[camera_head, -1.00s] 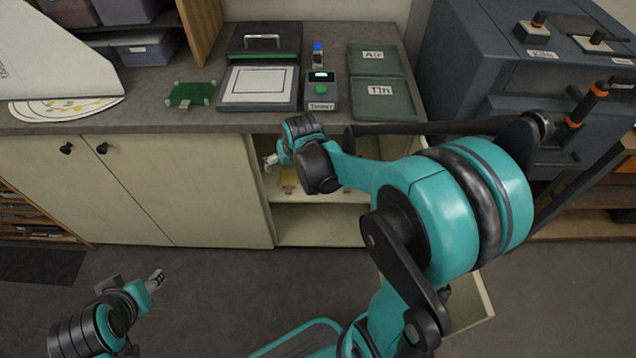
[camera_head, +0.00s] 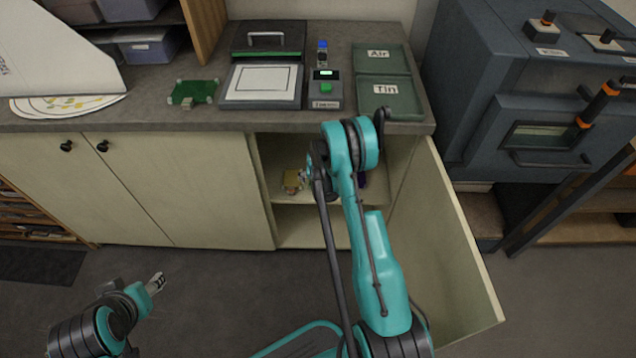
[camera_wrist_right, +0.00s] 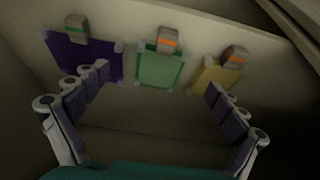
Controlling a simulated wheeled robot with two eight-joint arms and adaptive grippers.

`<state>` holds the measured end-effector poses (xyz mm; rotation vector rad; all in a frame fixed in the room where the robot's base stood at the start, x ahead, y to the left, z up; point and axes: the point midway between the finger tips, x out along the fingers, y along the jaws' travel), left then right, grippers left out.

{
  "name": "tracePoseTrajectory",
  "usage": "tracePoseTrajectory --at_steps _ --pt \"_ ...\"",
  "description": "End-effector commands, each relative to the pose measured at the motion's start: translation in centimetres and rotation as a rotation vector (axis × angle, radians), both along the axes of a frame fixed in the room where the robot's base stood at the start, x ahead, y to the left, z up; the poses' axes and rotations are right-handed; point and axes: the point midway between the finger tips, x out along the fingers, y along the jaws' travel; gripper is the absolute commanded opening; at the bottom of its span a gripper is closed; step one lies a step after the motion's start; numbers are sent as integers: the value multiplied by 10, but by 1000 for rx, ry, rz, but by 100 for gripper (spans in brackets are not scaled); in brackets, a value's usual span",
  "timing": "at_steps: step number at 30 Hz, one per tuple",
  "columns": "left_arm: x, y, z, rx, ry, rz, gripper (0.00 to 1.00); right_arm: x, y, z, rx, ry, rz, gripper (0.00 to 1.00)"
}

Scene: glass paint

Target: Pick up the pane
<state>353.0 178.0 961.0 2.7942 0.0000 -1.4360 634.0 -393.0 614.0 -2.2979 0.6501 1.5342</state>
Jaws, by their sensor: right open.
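In the head view, the yellow pane (camera_head: 292,180) shows inside the open cabinet, and my right arm hides most of the others. A darker green pane (camera_head: 193,93) lies on the counter. My left gripper (camera_head: 156,282) is low at left, away from the panes; its fingers are too small to judge.
The cabinet has a shelf (camera_head: 290,203) and an open door (camera_head: 450,240) at right. On the counter (camera_head: 215,122) are a framed white plate (camera_head: 262,81), a small device (camera_head: 325,90) and green trays marked Air (camera_head: 380,58) and Tin (camera_head: 390,92). A large grey machine (camera_head: 480,80) stands at right.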

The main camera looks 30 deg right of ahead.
Motion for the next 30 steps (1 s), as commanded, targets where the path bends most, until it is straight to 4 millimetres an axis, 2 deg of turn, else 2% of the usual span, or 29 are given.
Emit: tracePoseTrajectory --at_steps 13,21,27,30 --pt "0 0 -33 0 0 0 48 14 -5 -57 1 0 0 97" --pt "0 0 -32 0 0 0 48 16 -6 -59 0 0 1 97" --pt "0 0 -32 0 0 0 48 16 -6 -59 0 0 1 44" --pt "0 0 -32 0 0 0 48 16 -6 -59 0 0 1 43"
